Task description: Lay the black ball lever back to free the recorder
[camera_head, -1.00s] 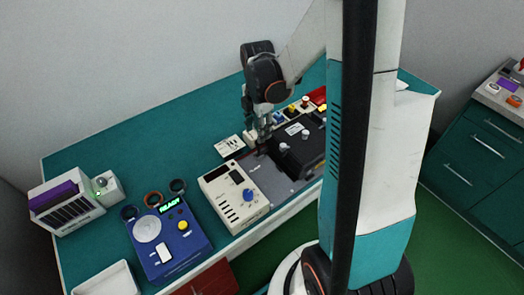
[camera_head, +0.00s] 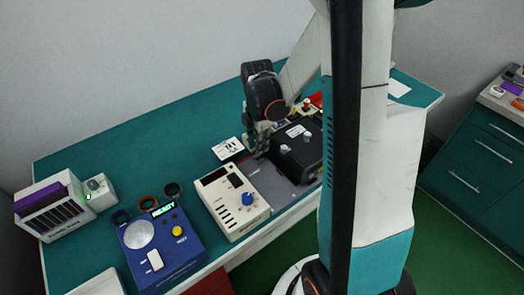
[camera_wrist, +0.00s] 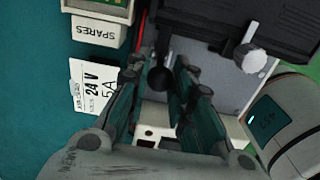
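The black ball lever shows in the wrist view as a dark ball (camera_wrist: 160,78) on a dark stalk, between the two fingers of my gripper (camera_wrist: 158,92). The fingers stand apart with a gap on both sides of the ball; I cannot tell if either touches it. In the head view my gripper (camera_head: 260,146) is down at the left edge of the recorder (camera_head: 302,158), a black box with pale knobs on a grey plate. The recorder's dark body also shows at the top right of the wrist view (camera_wrist: 225,18). The lever is hidden by my gripper in the head view.
A cream instrument with a blue knob (camera_head: 232,205) stands just in front of my gripper. A white label card (camera_head: 228,148) lies to its left. A blue tester reading READY (camera_head: 165,245) and a white rack (camera_head: 45,215) stand further left. The back left of the teal bench is clear.

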